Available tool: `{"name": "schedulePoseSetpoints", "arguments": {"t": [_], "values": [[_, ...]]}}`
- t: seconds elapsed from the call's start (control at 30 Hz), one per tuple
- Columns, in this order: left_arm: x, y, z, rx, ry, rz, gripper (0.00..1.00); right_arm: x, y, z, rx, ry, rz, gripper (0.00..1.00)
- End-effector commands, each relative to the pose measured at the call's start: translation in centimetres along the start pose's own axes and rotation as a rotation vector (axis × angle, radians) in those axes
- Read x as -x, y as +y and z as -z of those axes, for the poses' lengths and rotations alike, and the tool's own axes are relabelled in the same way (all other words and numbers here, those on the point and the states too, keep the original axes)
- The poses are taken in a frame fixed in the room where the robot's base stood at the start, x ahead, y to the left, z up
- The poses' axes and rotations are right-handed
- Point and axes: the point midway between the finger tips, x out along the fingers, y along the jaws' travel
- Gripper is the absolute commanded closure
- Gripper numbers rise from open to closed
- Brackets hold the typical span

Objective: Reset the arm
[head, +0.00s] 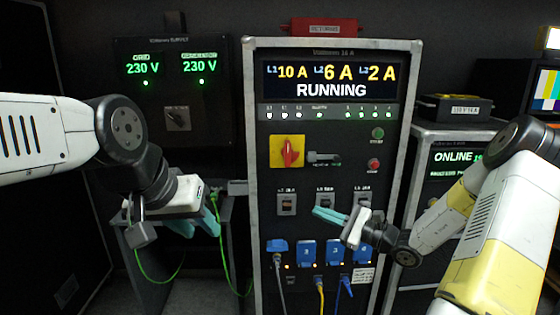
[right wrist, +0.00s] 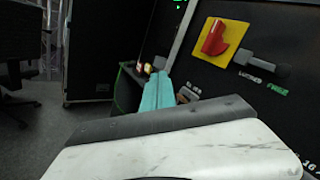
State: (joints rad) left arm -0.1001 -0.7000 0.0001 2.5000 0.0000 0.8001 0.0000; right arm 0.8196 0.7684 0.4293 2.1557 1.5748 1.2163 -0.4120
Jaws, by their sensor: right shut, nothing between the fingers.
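My right gripper (head: 330,214) has teal fingers that are closed together and hold nothing. It is in front of the power cabinet (head: 411,90), just below the row of breaker switches and above the blue connectors. In the right wrist view its teal fingers (right wrist: 157,91) point away, left of the red rotary handle. My left gripper (head: 200,224) hangs at the left over a small stand, its teal fingers partly hidden by its own wrist; I cannot tell its opening.
A red rotary switch (head: 290,153) on a yellow plate sits on the cabinet, with a grey handle (head: 323,157) beside it. Blue connectors (head: 306,252) with hanging cables are below. A padlock (head: 140,230) shows at the left. An ONLINE unit (head: 452,157) stands right.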

Motion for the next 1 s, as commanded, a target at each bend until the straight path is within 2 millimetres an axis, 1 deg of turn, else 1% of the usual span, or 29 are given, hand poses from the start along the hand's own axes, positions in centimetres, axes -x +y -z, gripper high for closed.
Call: {"name": "schedulePoseSetpoints", "arguments": {"t": [0.03, 0.1, 0.17, 0.2, 0.23, 0.3, 0.4, 0.5, 0.6, 0.7, 0.77, 0.9, 1.0], "values": [[0.0, 0.0, 0.0, 0.000, 0.000, 0.000, 0.64, -1.0, 1.5, -2.4, 0.066, -0.004, -0.114, 1.00], [0.0, 0.0, 0.0, 0.000, 0.000, 0.000, 0.64, -1.6, 3.8, -5.1, 0.149, -0.003, -0.266, 1.00], [0.0, 0.0, 0.0, 0.000, 0.000, 0.000, 0.64, -1.7, 5.7, -7.2, 0.226, 0.004, -0.392, 1.00], [0.0, 0.0, 0.0, 0.000, 0.000, 0.000, 0.64, -1.5, 6.9, -8.5, 0.277, 0.009, -0.472, 1.00], [0.0, 0.0, 0.0, 0.000, 0.000, 0.000, 0.64, -1.4, 7.7, -9.4, 0.319, 0.016, -0.530, 1.00], [0.0, 0.0, 0.0, 0.000, 0.000, 0.000, 0.64, -0.6, 9.5, -11.2, 0.416, 0.035, -0.660, 1.00], [0.0, 0.0, 0.0, 0.000, 0.000, 0.000, 0.64, 0.9, 11.5, -13.5, 0.563, 0.072, -0.827, 1.00], [0.0, 0.0, 0.0, 0.000, 0.000, 0.000, 0.64, 2.9, 12.7, -15.5, 0.720, 0.119, -0.972, 1.00], [0.0, 0.0, 0.0, 0.000, 0.000, 0.000, 0.64, 5.1, 13.2, -17.2, 0.887, 0.174, -1.093, 1.00], [0.0, 0.0, 0.0, 0.000, 0.000, 0.000, 0.64, 7.3, 13.1, -18.8, 1.061, 0.238, -1.185, 1.00], [0.0, 0.0, 0.0, 0.000, 0.000, 0.000, 0.64, 8.6, 12.7, -19.8, 1.167, 0.280, -1.226, 1.00], [0.0, 0.0, 0.0, 0.000, 0.000, 0.000, 0.64, 11.4, 11.4, -21.8, 1.405, 0.377, -1.279, 1.00], [0.0, 0.0, 0.0, 0.000, 0.000, 0.000, 0.64, 12.9, 10.4, -23.0, 1.536, 0.434, -1.287, 1.00]]}}
